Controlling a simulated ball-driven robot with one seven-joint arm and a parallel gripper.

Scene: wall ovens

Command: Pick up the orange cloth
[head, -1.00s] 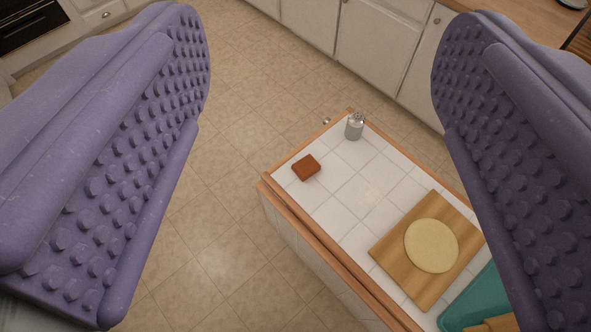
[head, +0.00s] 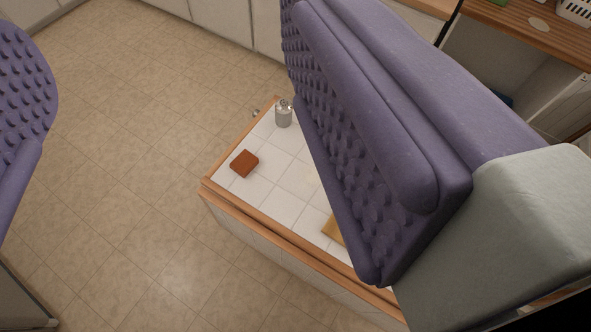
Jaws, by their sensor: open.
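The orange cloth (head: 244,164) is a small folded reddish-orange block. It lies on the white tiled top of the island (head: 258,188), near its left corner. My gripper (head: 170,150) is open and empty, its two purple studded fingers wide apart. The left finger is mostly cut off by the left edge of the view. The right finger covers much of the island top. The cloth shows in the gap between the fingers, farther off and closer to the right finger, with nothing touching it.
A grey shaker (head: 284,113) stands near the island's back corner. A wooden board (head: 333,230) shows only partly behind the right finger. Tiled floor (head: 120,150) lies open left of the island. White cabinets (head: 215,22) and a wooden counter (head: 535,38) stand behind.

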